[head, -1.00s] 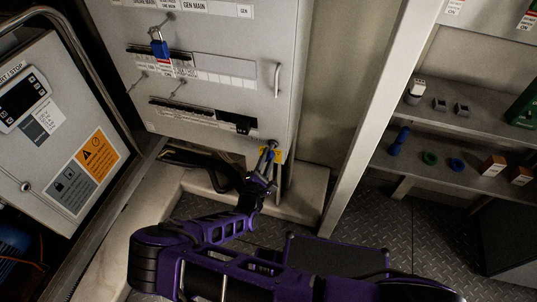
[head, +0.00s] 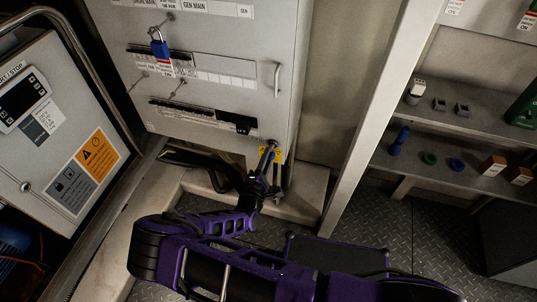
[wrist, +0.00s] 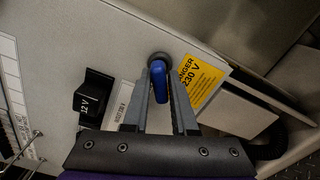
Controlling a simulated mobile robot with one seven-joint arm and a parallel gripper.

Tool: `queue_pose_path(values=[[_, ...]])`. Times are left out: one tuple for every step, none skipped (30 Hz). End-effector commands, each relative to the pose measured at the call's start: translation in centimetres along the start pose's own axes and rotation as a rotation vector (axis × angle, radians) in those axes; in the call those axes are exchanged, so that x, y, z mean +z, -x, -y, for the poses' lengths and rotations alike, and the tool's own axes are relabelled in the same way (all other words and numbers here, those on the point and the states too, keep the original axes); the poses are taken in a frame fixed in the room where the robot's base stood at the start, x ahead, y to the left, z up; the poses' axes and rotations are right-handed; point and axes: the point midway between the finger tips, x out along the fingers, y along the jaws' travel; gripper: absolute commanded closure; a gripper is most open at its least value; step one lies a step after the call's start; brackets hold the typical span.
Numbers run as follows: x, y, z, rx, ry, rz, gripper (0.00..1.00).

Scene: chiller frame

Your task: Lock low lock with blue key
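The low lock (wrist: 160,56) is a dark round fitting near the lower corner of the grey cabinet door. In the head view it shows as a small dark knob (head: 272,143) above a yellow label. The blue key (wrist: 159,86) is at the lock and points out toward the wrist camera. Its seated depth and turn angle cannot be told. My gripper (wrist: 165,78) has its two grey fingers on either side of the key, with a gap between them. In the head view my gripper (head: 266,163) is just below the lock and hides the key.
A blue padlock (head: 159,48) hangs higher on the cabinet (head: 235,35). A door handle (head: 277,79) sticks out above the lock. A 12 V black socket (wrist: 93,95) is left of my fingers. Shelves at right hold several small items, including a blue one (head: 399,140).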

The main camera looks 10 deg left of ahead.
Motion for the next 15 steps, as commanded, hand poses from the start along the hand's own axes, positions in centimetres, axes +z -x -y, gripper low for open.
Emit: queue_pose_path(values=[[0.01,-0.01,0.00,0.000,-0.001,0.000,0.78],[0.01,-0.01,-0.01,0.000,-0.008,0.000,0.78],[0.03,-0.02,0.00,0.000,-0.028,0.001,0.78],[0.05,-0.04,0.00,-0.001,-0.054,0.001,0.78],[0.07,-0.05,0.01,-0.001,-0.083,0.002,0.78],[0.07,-0.04,0.02,-0.001,-0.124,0.002,0.78],[0.06,-0.03,0.03,-0.001,-0.153,0.002,0.78],[0.05,-0.02,0.02,-0.001,-0.180,0.001,0.78],[0.04,-0.01,0.01,-0.001,-0.209,0.001,0.78],[0.03,-0.01,0.01,-0.001,-0.224,0.001,0.78],[0.03,-0.01,0.01,-0.001,-0.236,0.001,0.78],[0.03,-0.02,0.00,0.000,-0.243,0.000,0.78],[0.03,-0.01,0.00,0.000,-0.245,0.000,0.78],[0.02,-0.01,0.00,0.000,-0.245,0.000,0.78],[0.03,-0.01,0.00,0.000,-0.244,0.000,0.78]])
